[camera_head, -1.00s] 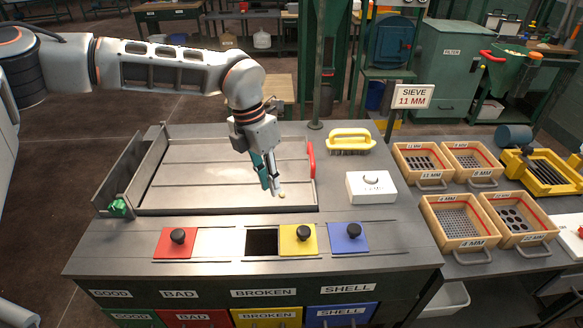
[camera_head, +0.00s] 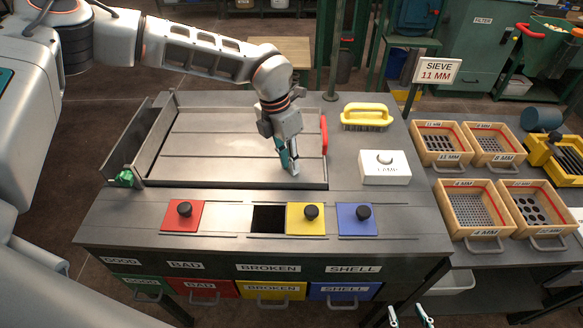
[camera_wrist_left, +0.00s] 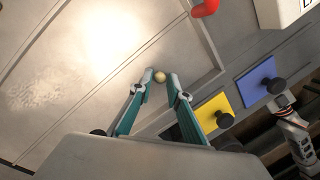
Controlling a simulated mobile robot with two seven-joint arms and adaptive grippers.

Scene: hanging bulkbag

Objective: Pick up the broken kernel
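The broken kernel (camera_wrist_left: 159,77) is a small pale yellow piece on the metal tray (camera_head: 230,148). In the left wrist view it sits between the tips of my left gripper (camera_wrist_left: 161,76), close to the left fingertip. I cannot tell whether either finger touches it. In the head view my left gripper (camera_head: 290,170) points down at the tray's front right part, and its fingers mostly hide the kernel. Its fingers are apart. My right gripper (camera_head: 409,316) shows at the bottom edge of the head view, fingers apart and empty, in front of the bench.
Red (camera_head: 182,216), yellow (camera_head: 306,219) and blue (camera_head: 356,220) knobbed lids lie along the front, with a dark open slot (camera_head: 269,219) left of the yellow lid. A yellow brush (camera_head: 366,116), white lamp box (camera_head: 384,168) and sieves (camera_head: 470,209) stand to the right.

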